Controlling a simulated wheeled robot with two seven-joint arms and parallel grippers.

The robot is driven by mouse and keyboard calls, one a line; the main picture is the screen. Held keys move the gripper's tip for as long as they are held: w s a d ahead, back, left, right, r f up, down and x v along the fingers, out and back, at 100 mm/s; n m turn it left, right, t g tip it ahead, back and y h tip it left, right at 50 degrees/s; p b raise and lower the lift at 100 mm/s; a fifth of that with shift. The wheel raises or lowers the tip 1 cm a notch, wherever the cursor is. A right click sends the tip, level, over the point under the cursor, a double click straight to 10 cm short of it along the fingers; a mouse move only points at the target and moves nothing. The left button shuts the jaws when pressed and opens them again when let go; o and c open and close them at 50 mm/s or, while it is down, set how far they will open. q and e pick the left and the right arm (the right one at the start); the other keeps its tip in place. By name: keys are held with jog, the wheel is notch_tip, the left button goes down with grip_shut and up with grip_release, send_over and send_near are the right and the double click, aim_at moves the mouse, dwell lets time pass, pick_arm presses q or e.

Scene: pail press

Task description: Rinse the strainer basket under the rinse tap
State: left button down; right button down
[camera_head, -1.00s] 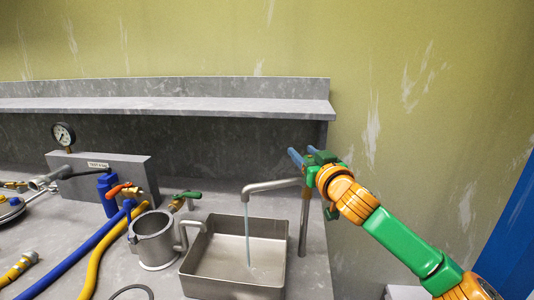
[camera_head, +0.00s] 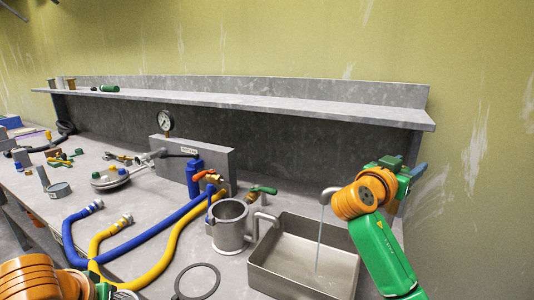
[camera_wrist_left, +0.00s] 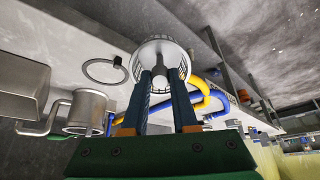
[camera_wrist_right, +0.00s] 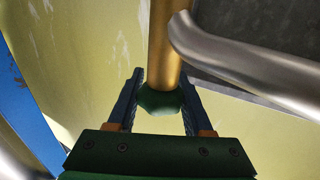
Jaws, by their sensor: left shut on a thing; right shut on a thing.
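The strainer basket (camera_wrist_left: 160,50) is a pale round basket with a slotted wall, gripped between the fingertips of my left gripper (camera_wrist_left: 163,82).
Blue (camera_head: 148,237) and yellow (camera_head: 160,252) hoses cross the bench. A gauge (camera_head: 165,122) and a shelf (camera_head: 260,103) stand behind.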

pick_arm(q)
jog(key=shift+r+p, duration=0.6)
jog(key=shift+r, duration=0.05)
pick_arm(e)
jog(key=m+g, duration=0.1)
jog(key=m+g+h, duration=0.1)
jog(key=g, duration=0.1)
jog(key=shift+s+d+r+h, duration=0.1)
jog(key=shift+s+r+h, duration=0.1)
jog(key=shift+s+h, duration=0.1)
pick_arm(q)
jog(key=shift+r+p, duration=0.55)
jog(key=shift+r, duration=0.05)
pick_arm(e)
jog(key=shift+s+d+m+g+h, duration=0.15)
jog(key=shift+m+g+h, duration=0.25)
jog(key=shift+m+g, duration=0.65)
jog(key=shift+f, duration=0.1)
jog(key=shift+c, duration=1.5)
grip_release()
